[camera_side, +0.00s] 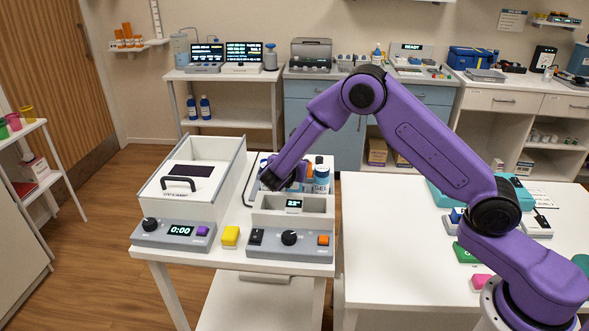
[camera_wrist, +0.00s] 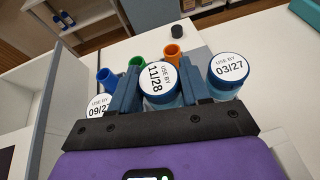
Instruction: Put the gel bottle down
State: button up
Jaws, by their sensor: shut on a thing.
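My gripper (camera_side: 284,180) reaches down behind the display block on the white table. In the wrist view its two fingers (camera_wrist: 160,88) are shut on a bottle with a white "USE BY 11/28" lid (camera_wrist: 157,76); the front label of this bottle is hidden. A blue-and-white bottle marked GEL (camera_side: 321,182) shows just right of my gripper in the side view; I cannot tell whether it is the held one. Bottles with "03/27" (camera_wrist: 229,67) and "09/27" (camera_wrist: 98,104) lids stand on either side of the held one. Whether the held bottle touches a surface is unclear.
Blue (camera_wrist: 107,77), green (camera_wrist: 138,63) and orange (camera_wrist: 172,53) tubes stand close behind the fingers. The display block (camera_side: 293,204) is in front. A black cap (camera_wrist: 177,31) lies beyond the bottles.

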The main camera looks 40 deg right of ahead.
jog(key=shift+f, duration=0.85)
jog(key=shift+f, duration=0.1)
jog(key=o, duration=1.1)
jog(key=shift+s+a+r, duration=0.2)
jog(key=shift+a+r, duration=0.05)
jog(key=shift+a, duration=0.05)
jog(key=v, duration=1.1)
jog(key=shift+s+a, duration=0.15)
jog(key=shift+s, duration=0.05)
